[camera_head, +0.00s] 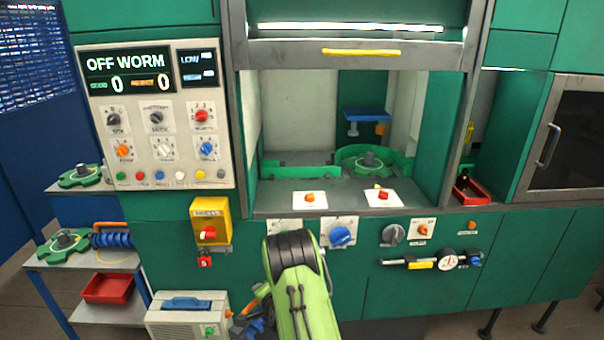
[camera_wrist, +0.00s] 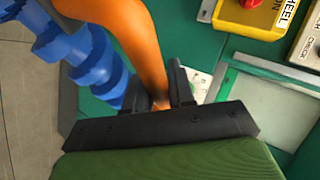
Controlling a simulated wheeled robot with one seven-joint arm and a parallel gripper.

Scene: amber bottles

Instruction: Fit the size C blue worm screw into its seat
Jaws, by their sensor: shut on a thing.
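A blue worm screw with an orange curved handle is in my gripper (camera_wrist: 165,88). In the wrist view, the blue screw (camera_wrist: 95,65) hangs at the left. Its orange handle (camera_wrist: 140,45) runs between the black fingers, which are shut on it. In the head view, the held screw (camera_head: 253,327) shows low beside the machine front, partly hidden by my green arm. A second blue screw (camera_head: 112,240) with an orange handle lies on the cart at the left. I can read no size letter on either screw. I cannot make out the seat for certain.
The machine bay is open, with a green star wheel (camera_head: 367,161) inside. The panel display (camera_head: 125,73) reads OFF WORM. A grey case (camera_head: 187,318) stands left of the held screw. A yellow wheel box (camera_head: 211,221) and knobs stick out of the front. Red bins (camera_head: 108,288) sit at left and right.

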